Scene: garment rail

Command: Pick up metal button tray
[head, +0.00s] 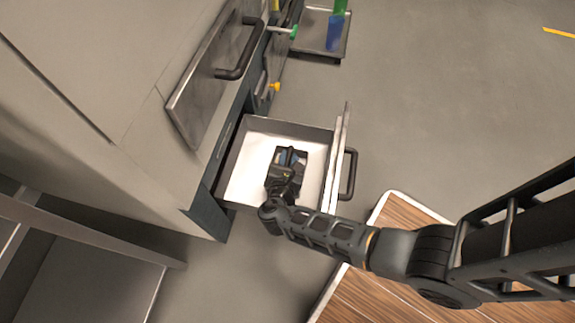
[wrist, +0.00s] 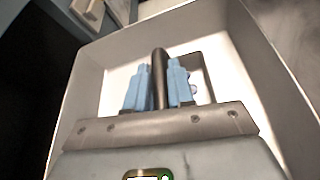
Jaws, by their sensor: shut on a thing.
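My gripper (head: 287,163) reaches down into an open drawer in the head view. In the wrist view my gripper (wrist: 159,72) has its two blue fingers closed on either side of a dark upright wall. That wall looks like part of the metal button tray (wrist: 159,58), a small dark tray on the white drawer floor. Its right edge and a small silvery round piece show beside the right finger. Most of the tray is hidden behind my fingers and gripper body. I cannot tell whether the tray is lifted clear of the drawer floor.
The open drawer (head: 233,165) has grey walls close around my gripper and a black handle on its front. The cabinet (head: 105,120) stands at left, with another handled front above. A wood-topped surface (head: 395,213) lies below my arm. Open floor is at upper right.

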